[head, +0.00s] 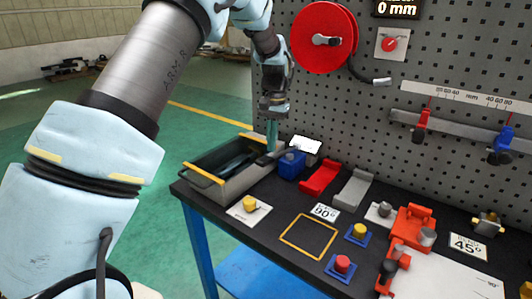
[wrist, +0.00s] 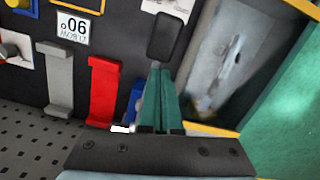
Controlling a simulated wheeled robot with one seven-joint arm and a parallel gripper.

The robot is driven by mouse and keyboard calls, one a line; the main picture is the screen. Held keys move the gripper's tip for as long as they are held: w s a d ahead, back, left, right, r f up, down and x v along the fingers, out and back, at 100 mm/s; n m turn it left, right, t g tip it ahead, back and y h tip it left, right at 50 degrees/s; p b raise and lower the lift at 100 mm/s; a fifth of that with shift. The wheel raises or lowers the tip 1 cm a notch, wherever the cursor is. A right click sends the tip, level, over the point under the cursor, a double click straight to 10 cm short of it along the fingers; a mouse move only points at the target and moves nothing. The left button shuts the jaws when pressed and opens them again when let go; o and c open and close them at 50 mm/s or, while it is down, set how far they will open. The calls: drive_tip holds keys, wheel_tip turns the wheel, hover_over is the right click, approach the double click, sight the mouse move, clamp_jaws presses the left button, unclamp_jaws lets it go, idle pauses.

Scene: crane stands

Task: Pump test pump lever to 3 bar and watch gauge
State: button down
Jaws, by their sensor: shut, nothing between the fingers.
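The test pump is a grey open trough (head: 235,186) with yellow edges and a blue block (head: 291,165) at its right end. Its lever (head: 264,160) has a black grip and lies low near the trough's right end. In the wrist view the black lever grip (wrist: 165,38) is just beyond my fingertips. My gripper (head: 271,149) points down above the lever, with its teal fingers (wrist: 167,72) together and empty. I cannot tell whether they touch the lever. A white panel, likely the gauge (head: 304,145), is behind the blue block; its reading is not legible.
Red (head: 320,178) and grey (head: 354,188) brackets stand right of the pump. Yellow (head: 250,203) and red (head: 343,264) knobs and an orange bender (head: 413,229) are on the dark bench. The pegboard (head: 450,60) rises close behind. The green floor is open at left.

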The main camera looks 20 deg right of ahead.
wheel_tip(320, 180, up, 10)
drive_tip(key=b, duration=0.2)
drive_tip(key=shift+w+d+f, duration=0.15)
drive_tip(key=shift+w+d, duration=0.2)
idle(0.7)
drive_tip(key=w+a+f+n, duration=0.2)
drive_tip(key=a+n, duration=0.1)
drive_tip(key=a, duration=1.1)
drive_tip(key=s+a+f+n, duration=0.2)
drive_tip(key=s+a, duration=0.3)
drive_tip(key=a, duration=0.3)
drive_tip(key=s+a+f+n+t, duration=0.1)
drive_tip(key=s+a+f, duration=0.2)
drive_tip(key=s+a, duration=0.2)
drive_tip(key=s+a+f+n+t+h, duration=0.1)
drive_tip(key=s+a, duration=0.4)
drive_tip(key=a, duration=0.7)
drive_tip(key=shift+f+n, duration=0.8)
